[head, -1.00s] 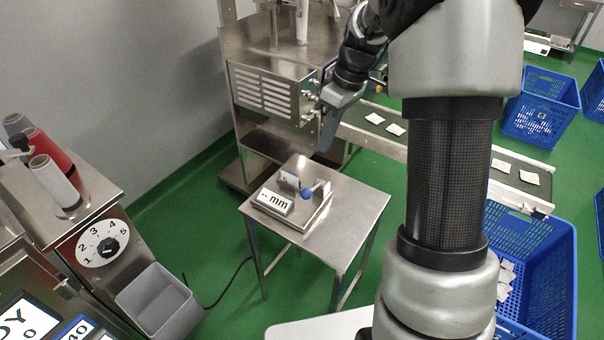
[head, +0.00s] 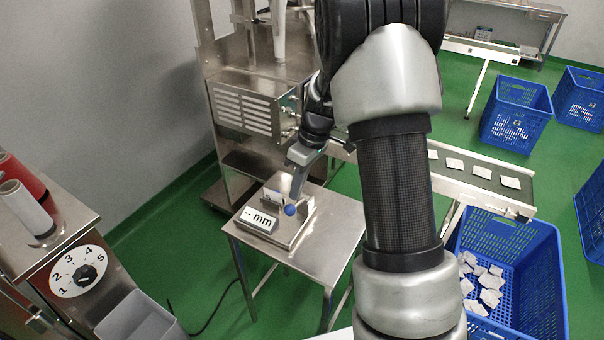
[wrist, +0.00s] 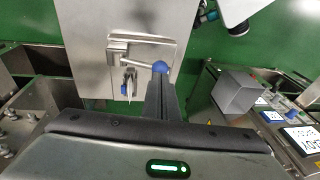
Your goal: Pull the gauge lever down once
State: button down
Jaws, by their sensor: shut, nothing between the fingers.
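The gauge (head: 275,215) stands on a small steel table. Its display (head: 258,220) reads "-- mm". Its lever ends in a blue ball knob (head: 290,210), which also shows in the wrist view (wrist: 160,67) at the end of a thin metal rod. My gripper (head: 297,188) is shut and empty. It points down just above the blue knob in the head view. In the wrist view the shut fingers (wrist: 162,95) reach toward the knob and overlap its lower edge; I cannot tell whether they touch it.
The steel table (head: 335,227) is bare around the gauge. A steel machine (head: 243,110) stands behind it, with a conveyor (head: 470,182) carrying sachets to the right. A blue crate (head: 530,270) holds sachets. A dial panel (head: 80,270) is at the left.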

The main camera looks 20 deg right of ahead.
aim_at(290, 213)
jog(key=shift+x, duration=1.5)
jog(key=f+b, duration=0.1)
jog(key=b, duration=0.1)
jog(key=s+a+f+t+h+b, duration=0.1)
jog(key=f+t+b, duration=0.1)
jog(key=b, duration=0.1)
jog(key=shift+s+a+f+h+b, duration=0.2)
jog(key=shift+s+a+h+b, duration=0.1)
jog(key=shift+s+h, duration=0.1)
jog(key=shift+s+a+f+b, duration=0.1)
jog(key=shift+s+f+b, duration=0.05)
jog(key=shift+f+b, duration=0.3)
jog(key=shift+s+a, duration=0.1)
jog(key=shift+s, duration=0.1)
jog(key=shift+r+p, duration=0.25)
jog(key=shift+p, duration=0.15)
jog(key=s+a+p+v, duration=0.1)
jog(key=p+v, duration=0.3)
jog(key=v, duration=0.9)
jog(key=shift+a+r, duration=0.15)
jog(key=shift+r, duration=0.15)
